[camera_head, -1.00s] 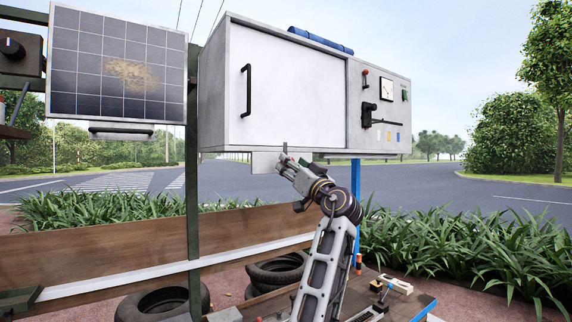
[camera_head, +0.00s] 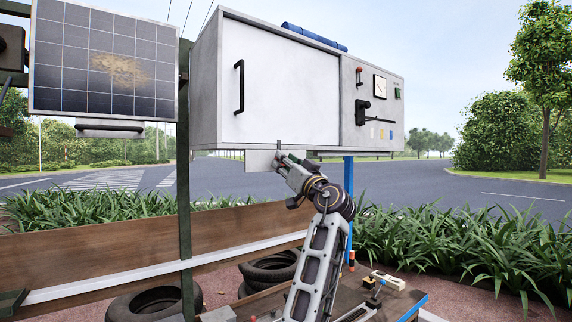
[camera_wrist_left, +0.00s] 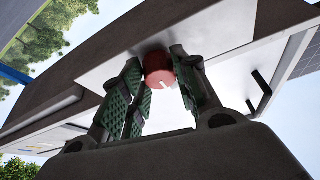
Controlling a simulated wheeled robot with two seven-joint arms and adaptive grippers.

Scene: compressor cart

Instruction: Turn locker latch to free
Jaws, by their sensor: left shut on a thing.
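The locker (camera_head: 281,84) is a pale grey box with a white door and a black bar handle (camera_head: 239,87). A pale plate (camera_head: 260,160) hangs under its lower edge. The latch, a red round knob (camera_wrist_left: 159,69) with a white mark on its face, is in the left wrist view; the head view does not show it. My left gripper (camera_wrist_left: 160,80) is shut on this knob, with green ribbed finger pads on both sides. In the head view the left gripper (camera_head: 282,160) points up at the locker's underside beside the plate. My right gripper is out of view.
The locker's right panel has a gauge (camera_head: 380,85), a red-tipped switch and a black lever (camera_head: 362,110). A solar panel (camera_head: 103,58) stands at the left. Tyres (camera_head: 270,268) lie below by a wooden board (camera_head: 90,245). Tools lie on a bench (camera_head: 395,300) at lower right.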

